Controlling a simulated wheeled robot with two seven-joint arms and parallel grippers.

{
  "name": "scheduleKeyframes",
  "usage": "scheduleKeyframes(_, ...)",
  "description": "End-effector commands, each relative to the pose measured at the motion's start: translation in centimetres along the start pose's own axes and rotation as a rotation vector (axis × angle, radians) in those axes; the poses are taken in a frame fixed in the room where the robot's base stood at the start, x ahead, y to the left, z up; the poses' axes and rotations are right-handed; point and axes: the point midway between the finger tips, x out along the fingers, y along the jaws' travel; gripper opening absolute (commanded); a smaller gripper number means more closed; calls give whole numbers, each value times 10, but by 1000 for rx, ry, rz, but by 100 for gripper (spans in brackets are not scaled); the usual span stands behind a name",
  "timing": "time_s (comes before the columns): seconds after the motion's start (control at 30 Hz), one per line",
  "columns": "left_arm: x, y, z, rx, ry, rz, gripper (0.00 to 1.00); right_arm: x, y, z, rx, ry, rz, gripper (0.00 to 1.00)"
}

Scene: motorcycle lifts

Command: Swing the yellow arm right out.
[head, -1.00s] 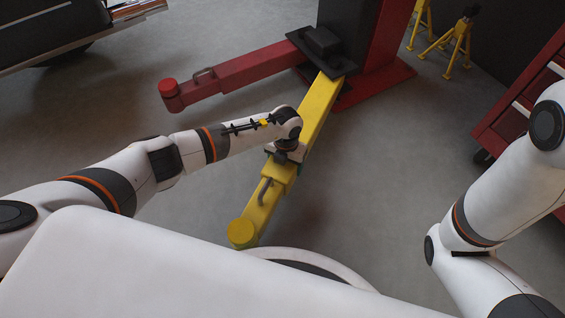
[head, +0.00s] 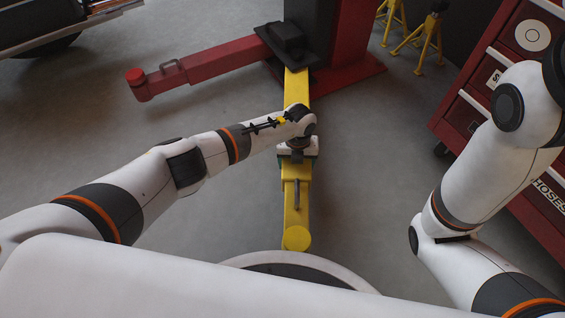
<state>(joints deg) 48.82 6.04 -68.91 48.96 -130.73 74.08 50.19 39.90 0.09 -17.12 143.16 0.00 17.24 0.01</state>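The yellow arm (head: 297,92) reaches from the foot of the lift's red post straight toward me, with a round yellow pad (head: 296,238) at its near end and a grey handle (head: 297,193) on its top. My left gripper (head: 298,158) is down over the middle of the yellow arm, with its ends at both sides of the beam. My own wrist hides most of the fingers, so I cannot tell whether they are shut on it. My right arm shows at the right, but its gripper is out of view.
A red lift arm (head: 205,67) points left from the same red post (head: 340,40). A red tool cabinet (head: 475,105) stands at the right, and yellow stands (head: 430,40) at the back. A vehicle (head: 50,20) is at the upper left. Floor right of the yellow arm is clear.

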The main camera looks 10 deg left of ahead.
Motion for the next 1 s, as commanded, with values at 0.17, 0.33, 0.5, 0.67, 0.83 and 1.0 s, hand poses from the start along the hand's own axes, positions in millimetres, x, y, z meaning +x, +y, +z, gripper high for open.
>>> scheduleKeyframes(0.17,-1,13,-3,-32,10,2,36,-2,1,2,1,-6,0,36)
scheduleKeyframes(0.33,-2,17,-2,-42,10,3,36,-2,1,3,2,-6,0,36)
scheduleKeyframes(0.5,-2,19,-1,-41,10,6,36,-2,1,3,2,-6,0,36)
scheduleKeyframes(0.67,-3,20,-1,-39,10,8,87,-2,1,3,2,-7,0,36)
scheduleKeyframes(0.83,-2,18,0,-39,6,6,98,-2,1,3,2,-7,0,36)
scheduleKeyframes(1.0,-1,17,0,-40,4,2,98,-2,1,3,2,-7,0,36)
